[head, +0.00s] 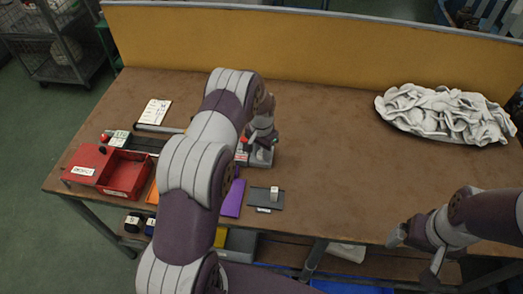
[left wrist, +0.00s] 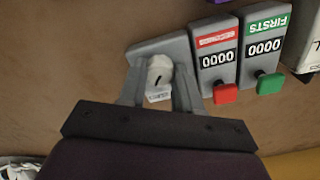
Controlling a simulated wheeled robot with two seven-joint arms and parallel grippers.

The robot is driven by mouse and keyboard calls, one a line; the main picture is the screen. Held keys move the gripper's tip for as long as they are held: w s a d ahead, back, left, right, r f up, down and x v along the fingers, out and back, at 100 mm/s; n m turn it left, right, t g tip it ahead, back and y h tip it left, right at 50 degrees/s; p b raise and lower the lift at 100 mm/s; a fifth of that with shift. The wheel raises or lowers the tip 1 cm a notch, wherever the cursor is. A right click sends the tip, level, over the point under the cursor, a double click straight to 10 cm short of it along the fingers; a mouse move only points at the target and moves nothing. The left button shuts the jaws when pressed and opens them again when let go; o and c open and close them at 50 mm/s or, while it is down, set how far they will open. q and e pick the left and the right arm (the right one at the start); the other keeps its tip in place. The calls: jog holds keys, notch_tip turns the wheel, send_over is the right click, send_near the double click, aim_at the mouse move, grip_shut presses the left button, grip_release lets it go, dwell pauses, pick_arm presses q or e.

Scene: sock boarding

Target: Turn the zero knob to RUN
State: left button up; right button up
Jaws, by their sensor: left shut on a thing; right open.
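The zero knob (left wrist: 158,72) is a white round knob with a dark pointer line, on a grey base (left wrist: 165,45) in the left wrist view. My left gripper (left wrist: 158,85) is shut on the knob, one finger on each side. A small label by the knob is partly hidden and I cannot read it. In the head view my left gripper (head: 266,140) is over the grey unit (head: 263,158) and hides the knob. My right gripper (head: 415,252) is open and empty at the table's front right.
Two counters stand beside the knob, one with a red button (left wrist: 225,94), one with a green button (left wrist: 270,83). A red box (head: 124,178), a purple piece (head: 233,199) and a dark plate (head: 260,207) lie nearby. A whitish fabric heap (head: 445,115) sits right; the table centre is clear.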

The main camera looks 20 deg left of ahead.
pick_arm(q)
jog(key=n+b, duration=0.1)
jog(key=n, duration=0.3)
jog(key=n+b, duration=0.1)
jog(key=n, duration=0.3)
jog(key=n+b, duration=0.1)
jog(key=n, duration=0.4)
jog(key=shift+n, duration=2)
jog(key=o, duration=1)
jog(key=shift+b, duration=0.3)
jog(key=shift+o, duration=0.2)
jog(key=shift+r, duration=0.1)
